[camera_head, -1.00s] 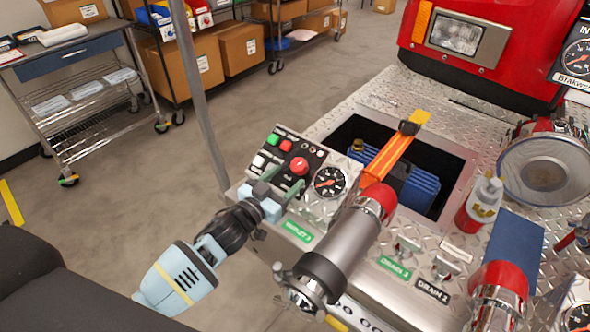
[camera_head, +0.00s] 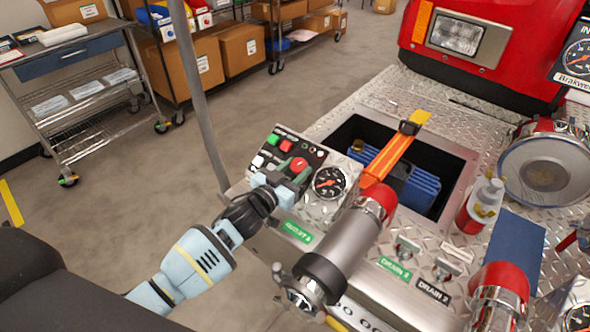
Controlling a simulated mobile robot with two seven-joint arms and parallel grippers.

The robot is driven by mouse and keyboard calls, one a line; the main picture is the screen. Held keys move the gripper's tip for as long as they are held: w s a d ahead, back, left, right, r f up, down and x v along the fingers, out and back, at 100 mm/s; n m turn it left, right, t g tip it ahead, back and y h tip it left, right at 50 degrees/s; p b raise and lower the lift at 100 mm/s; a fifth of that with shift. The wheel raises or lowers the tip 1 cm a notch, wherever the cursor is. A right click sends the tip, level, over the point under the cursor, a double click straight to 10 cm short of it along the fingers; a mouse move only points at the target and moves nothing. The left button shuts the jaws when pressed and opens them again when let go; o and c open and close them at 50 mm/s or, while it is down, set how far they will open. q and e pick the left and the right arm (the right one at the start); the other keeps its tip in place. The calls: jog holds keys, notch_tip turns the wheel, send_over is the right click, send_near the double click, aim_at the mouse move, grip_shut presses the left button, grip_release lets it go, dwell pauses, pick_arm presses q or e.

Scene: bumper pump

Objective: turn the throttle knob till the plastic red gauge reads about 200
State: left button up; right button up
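The throttle control appears to be the red round knob (camera_head: 299,165) on the black control panel beside the open bay. A round gauge (camera_head: 329,183) with a black face and pale rim sits just right of it; its numbers are too small to read. My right gripper is not in view.
A large silver pipe fitting with a red collar (camera_head: 345,245) stands close right of the gripper. Green and red buttons (camera_head: 272,139) lie left of the knob. A grey pole (camera_head: 200,100) rises behind the panel. The floor left of the panel is free.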

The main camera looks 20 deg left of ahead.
pick_arm(q)
jog(key=shift+c, duration=0.8)
jog(key=shift+w+a+r+m+g+h+p, duration=0.1)
jog(key=shift+m+g+h+p, duration=0.15)
jog(key=shift+m+h, duration=0.4)
jog(key=shift+a+r+m+g+h+p, duration=0.1)
jog(key=shift+m+g+h, duration=0.15)
jog(key=shift+m+h, duration=0.35)
jog(key=shift+f+m+g+h, duration=0.2)
jog(key=shift+m+g+h, duration=1.1)
jog(key=shift+m, duration=0.75)
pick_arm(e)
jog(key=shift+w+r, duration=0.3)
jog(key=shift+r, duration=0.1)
pick_arm(q)
jog(key=o, duration=1)
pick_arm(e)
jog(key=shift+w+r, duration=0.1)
pick_arm(q)
jog(key=shift+a, duration=0.1)
